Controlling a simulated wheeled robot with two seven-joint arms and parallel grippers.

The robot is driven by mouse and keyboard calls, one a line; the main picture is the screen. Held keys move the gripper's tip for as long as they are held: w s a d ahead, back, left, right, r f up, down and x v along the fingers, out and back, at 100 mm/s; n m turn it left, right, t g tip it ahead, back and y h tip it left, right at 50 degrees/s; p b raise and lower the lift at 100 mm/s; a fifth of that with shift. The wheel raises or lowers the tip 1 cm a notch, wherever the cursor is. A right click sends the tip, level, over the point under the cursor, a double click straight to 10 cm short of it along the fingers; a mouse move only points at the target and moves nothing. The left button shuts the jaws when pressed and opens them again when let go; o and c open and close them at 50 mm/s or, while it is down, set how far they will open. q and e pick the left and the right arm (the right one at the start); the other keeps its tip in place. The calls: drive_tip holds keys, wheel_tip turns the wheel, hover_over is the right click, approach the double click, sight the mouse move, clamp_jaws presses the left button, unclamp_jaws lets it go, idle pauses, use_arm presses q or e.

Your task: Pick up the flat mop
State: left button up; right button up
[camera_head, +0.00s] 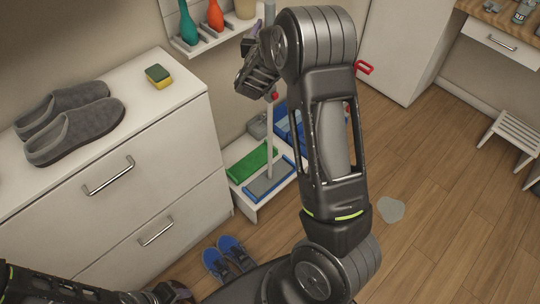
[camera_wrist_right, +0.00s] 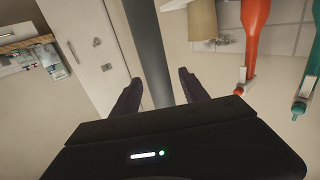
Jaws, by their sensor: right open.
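The flat mop (camera_head: 270,150) stands upright, with a grey pole and a flat grey head with a blue edge resting on a low white shelf. A red piece sits on the pole just below my right gripper. My right gripper (camera_head: 256,78) is open at the upper pole. In the right wrist view the pole (camera_wrist_right: 149,50) runs down between its two spread fingers (camera_wrist_right: 160,90). I cannot tell whether either finger touches it. My left arm shows at the bottom left of the head view; its gripper (camera_head: 168,293) is mostly cut off.
A green tray (camera_head: 252,164) and blue items (camera_head: 290,125) are beside the mop head on the low shelf (camera_head: 243,205). Grey slippers (camera_head: 75,125) and a sponge (camera_head: 158,76) lie on the white cabinet (camera_head: 195,85). Blue sandals (camera_head: 229,258) and a grey puddle-like patch (camera_head: 391,209) are on the floor.

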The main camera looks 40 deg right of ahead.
idle(0.5)
clamp_jaws()
idle(0.4)
idle(0.8)
drive_tip(key=shift+r, duration=0.1)
